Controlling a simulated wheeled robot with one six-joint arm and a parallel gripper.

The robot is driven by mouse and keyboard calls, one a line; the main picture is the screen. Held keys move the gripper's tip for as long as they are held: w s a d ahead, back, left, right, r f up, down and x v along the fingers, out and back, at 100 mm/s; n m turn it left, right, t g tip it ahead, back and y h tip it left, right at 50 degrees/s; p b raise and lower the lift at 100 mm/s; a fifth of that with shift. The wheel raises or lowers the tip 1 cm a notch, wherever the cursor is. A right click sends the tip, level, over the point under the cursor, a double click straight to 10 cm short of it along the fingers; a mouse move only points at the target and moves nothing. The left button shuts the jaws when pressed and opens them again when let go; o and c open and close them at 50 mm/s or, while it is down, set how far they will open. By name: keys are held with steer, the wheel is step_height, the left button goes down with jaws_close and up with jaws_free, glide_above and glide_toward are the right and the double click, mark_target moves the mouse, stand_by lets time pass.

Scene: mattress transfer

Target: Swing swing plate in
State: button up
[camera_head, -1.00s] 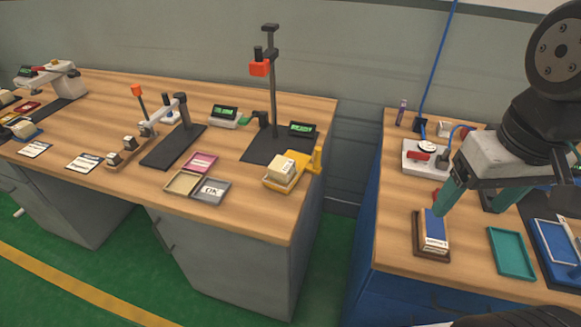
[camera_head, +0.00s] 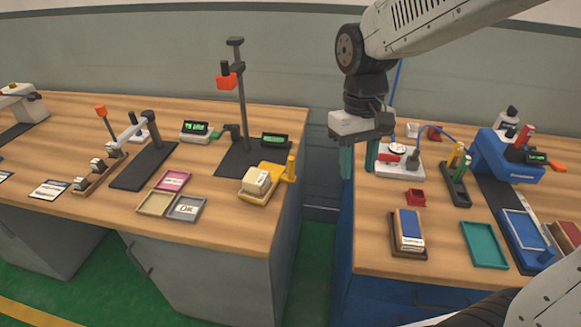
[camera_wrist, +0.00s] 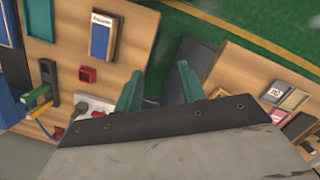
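A yellow plate (camera_head: 280,170) with an upright yellow post (camera_head: 291,168) sits at the right edge of the left bench; it may be the swing plate, but I cannot tell for certain. A cream block (camera_head: 256,181) rests on the yellow holder beside it. My gripper (camera_head: 358,162) is open and empty, with two teal fingers pointing down. In the head view it appears to the right of the yellow plate, near the left side of the right bench. In the wrist view the fingers (camera_wrist: 161,84) are apart with nothing between them.
The right bench holds a blue-and-white pack (camera_head: 408,228) on a brown tray, a teal tray (camera_head: 485,245), a small red box (camera_head: 416,197) and a white device (camera_head: 400,163). A tall dark stand (camera_head: 240,110) rises behind the yellow plate. A gap separates the benches.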

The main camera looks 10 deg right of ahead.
steer(key=n, duration=0.2)
glide_above(291, 167)
steer(key=s+d, duration=0.2)
steer(key=s, duration=0.3)
step_height(291, 167, down, 10)
steer(key=f, duration=0.1)
steer(key=shift+n+t, duration=0.4)
steer(key=shift+t, duration=0.5)
steer(key=w, duration=0.2)
steer(key=w+a, duration=0.1)
steer(key=w, duration=0.3)
steer(key=shift+a+r, duration=0.3)
steer(key=shift+a, duration=0.1)
step_height(291, 167, down, 8)
steer(key=shift+r, duration=0.25)
jaws_close()
